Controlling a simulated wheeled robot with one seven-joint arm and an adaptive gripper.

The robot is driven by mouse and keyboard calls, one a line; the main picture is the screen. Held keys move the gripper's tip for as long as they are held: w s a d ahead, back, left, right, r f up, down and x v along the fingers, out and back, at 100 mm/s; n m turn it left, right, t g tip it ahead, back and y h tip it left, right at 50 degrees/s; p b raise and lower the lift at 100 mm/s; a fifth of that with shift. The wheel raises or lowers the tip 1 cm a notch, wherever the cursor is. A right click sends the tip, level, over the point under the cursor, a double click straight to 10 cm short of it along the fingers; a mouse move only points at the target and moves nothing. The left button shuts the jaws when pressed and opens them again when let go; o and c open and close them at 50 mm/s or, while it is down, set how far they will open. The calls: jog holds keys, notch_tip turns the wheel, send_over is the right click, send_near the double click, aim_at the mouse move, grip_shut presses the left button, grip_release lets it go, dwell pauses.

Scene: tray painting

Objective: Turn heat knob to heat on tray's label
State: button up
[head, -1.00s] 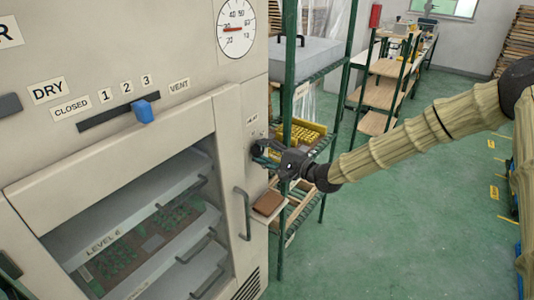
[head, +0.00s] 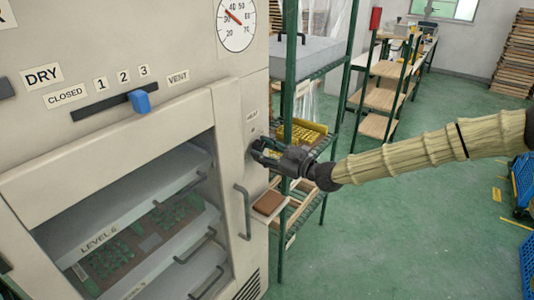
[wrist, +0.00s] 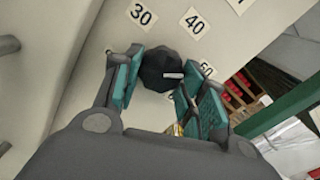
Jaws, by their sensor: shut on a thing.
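The heat knob (wrist: 158,68) is a dark, faceted knob on the cream side panel of the cabinet. In the wrist view it sits between the two teal-padded fingers of my gripper (wrist: 160,82), which is shut on it. Its white mark points right, toward the 50 label (wrist: 207,69). Labels 30 (wrist: 141,14) and 40 (wrist: 194,20) show above; a lower label is mostly hidden. In the head view my gripper (head: 262,152) largely hides the knob. A tray (head: 125,228) inside the cabinet reads LEVEL 6; I cannot read any heat on it.
A round dial (head: 237,24) has its red needle between 30 and 40. A brown object (head: 268,203) lies on a small ledge below my gripper. A green rack (head: 285,120) stands close behind.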

jog(key=shift+m, duration=0.6)
jog(key=o, duration=1)
jog(key=shift+a, duration=0.1)
jog(key=shift+o, duration=0.2)
jog(key=shift+s, duration=0.1)
jog(key=shift+s+d, duration=0.1)
jog(key=shift+d, duration=0.25)
jog(key=v, duration=1.1)
jog(key=shift+s+d, duration=0.15)
